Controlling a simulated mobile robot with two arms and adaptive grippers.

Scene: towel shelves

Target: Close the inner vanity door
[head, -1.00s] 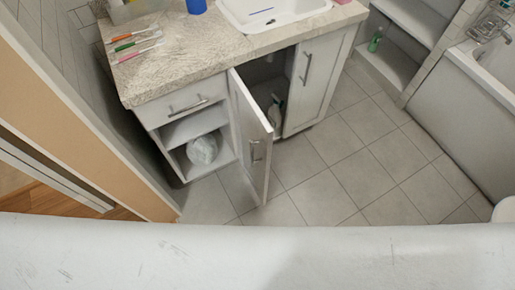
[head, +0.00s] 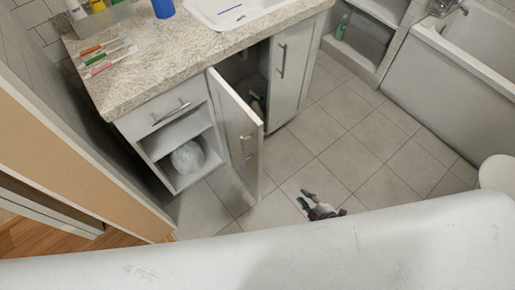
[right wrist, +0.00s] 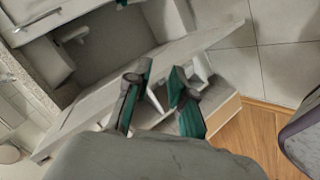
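The inner vanity door (head: 240,140) is white with a metal bar handle (head: 247,148). It stands swung open from the cabinet, its free edge toward me. My right gripper (head: 304,198) is to the right of the door's free edge, above the floor tiles and apart from the door in the head view. In the right wrist view the gripper (right wrist: 158,88) has its green-padded fingers spread with nothing held between them. The door panel (right wrist: 95,95) runs diagonally behind the fingers there. My left gripper is not in view.
The other vanity door (head: 291,70) is shut. A drawer (head: 163,108) and open shelves with a white round item (head: 187,157) are left of the door. Tiled floor (head: 345,150) is clear to the right, before the bathtub (head: 450,95).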

